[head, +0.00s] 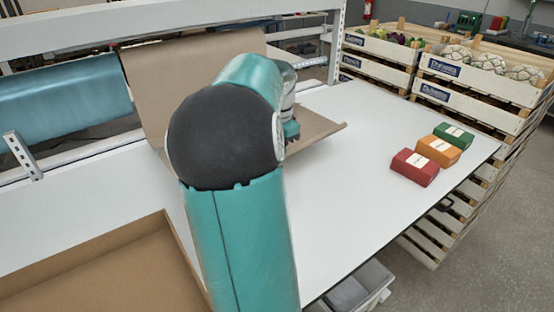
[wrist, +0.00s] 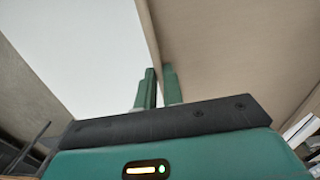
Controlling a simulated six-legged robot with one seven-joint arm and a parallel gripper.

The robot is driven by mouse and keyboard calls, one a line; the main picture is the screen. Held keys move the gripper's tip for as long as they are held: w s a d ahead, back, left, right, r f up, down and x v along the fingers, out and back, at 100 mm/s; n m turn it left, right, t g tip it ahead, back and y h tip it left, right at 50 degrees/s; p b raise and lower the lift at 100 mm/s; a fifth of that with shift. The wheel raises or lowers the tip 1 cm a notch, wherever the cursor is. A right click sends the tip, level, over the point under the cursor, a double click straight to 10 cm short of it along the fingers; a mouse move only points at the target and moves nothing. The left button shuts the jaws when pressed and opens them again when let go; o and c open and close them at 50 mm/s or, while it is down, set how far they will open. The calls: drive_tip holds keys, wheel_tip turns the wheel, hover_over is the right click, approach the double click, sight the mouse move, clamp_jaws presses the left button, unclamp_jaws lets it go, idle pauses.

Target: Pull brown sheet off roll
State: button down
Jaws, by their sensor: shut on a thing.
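The brown sheet (head: 185,70) hangs from the white rack at the back of the table. Its lower part bends forward over the white tabletop, and its free end (head: 315,138) sticks out to the right of my arm. My gripper (head: 291,132) is mostly hidden behind my own teal arm in the head view. In the wrist view, my gripper's two green fingers (wrist: 160,78) are shut on the edge of the brown sheet (wrist: 235,50), which fills the right side. The brown roll itself cannot be made out.
A teal roll (head: 65,95) is on the rack at left. An open cardboard box (head: 95,250) stands front left. Red (head: 414,168), orange (head: 438,150) and green (head: 454,136) boxes lie at the right of the white table (head: 350,200). Wooden crates (head: 480,85) stand beyond. The table's middle right is clear.

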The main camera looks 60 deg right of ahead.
drive_tip(key=s, duration=0.1)
drive_tip(key=s+a, duration=0.2)
drive_tip(key=s, duration=0.1)
drive_tip(key=shift+r, duration=0.15)
drive_tip(key=shift+d, duration=0.1)
idle(0.5)
